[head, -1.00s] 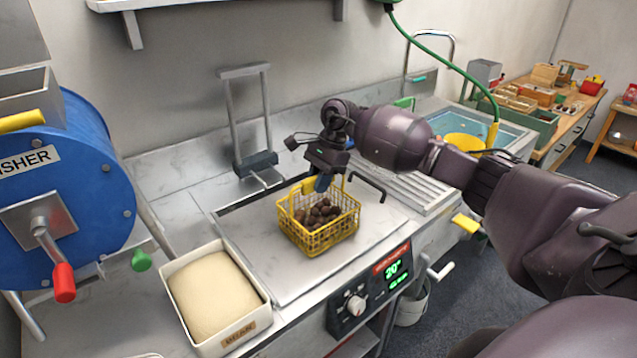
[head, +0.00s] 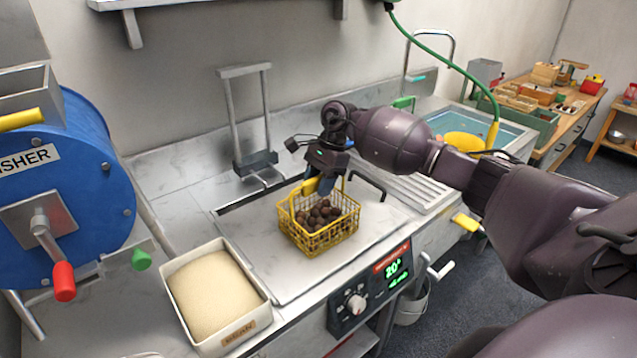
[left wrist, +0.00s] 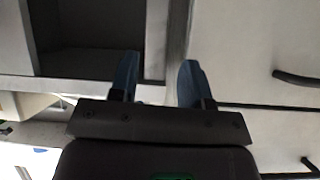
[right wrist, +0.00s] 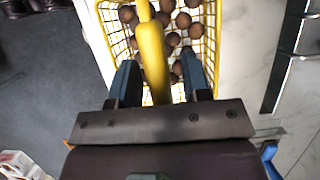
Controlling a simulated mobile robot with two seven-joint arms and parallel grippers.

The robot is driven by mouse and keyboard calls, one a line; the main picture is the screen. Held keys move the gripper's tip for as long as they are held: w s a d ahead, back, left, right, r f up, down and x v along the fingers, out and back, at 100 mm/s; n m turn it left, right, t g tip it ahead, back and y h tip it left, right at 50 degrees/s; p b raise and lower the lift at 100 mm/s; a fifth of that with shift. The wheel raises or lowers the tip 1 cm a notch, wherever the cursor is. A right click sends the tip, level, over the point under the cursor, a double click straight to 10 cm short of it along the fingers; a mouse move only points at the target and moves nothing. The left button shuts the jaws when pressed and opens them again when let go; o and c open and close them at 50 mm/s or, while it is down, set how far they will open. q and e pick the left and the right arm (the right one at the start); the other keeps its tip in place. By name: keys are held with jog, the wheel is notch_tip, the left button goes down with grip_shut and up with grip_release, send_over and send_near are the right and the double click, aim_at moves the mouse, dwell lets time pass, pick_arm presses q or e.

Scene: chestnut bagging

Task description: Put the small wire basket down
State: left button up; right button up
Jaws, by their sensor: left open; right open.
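The small yellow wire basket (head: 327,240) stands on the steel worktop plate in the head view, with several brown chestnuts (head: 320,214) inside. My right gripper (head: 322,186) is at its handle, above the basket. In the right wrist view the yellow handle (right wrist: 152,55) lies between the open blue fingers of the right gripper (right wrist: 162,82), with gaps on both sides; the basket (right wrist: 112,30) is below. My left gripper (left wrist: 157,82) is open and empty in the left wrist view; it is not in the head view.
A white bin of pale grain-like material (head: 207,292) stands left of the basket. A blue drum (head: 75,190) with a red-handled crank is at the far left. A control panel (head: 372,285) is on the front edge. A sink (head: 480,128) is at the back right.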

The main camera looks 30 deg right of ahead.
jog(key=b+v, duration=0.1)
jog(key=v, duration=0.9)
jog(key=shift+d+r, duration=0.1)
jog(key=shift+r, duration=0.25)
jog(key=shift+d+r, duration=0.25)
jog(key=shift+r, duration=0.45)
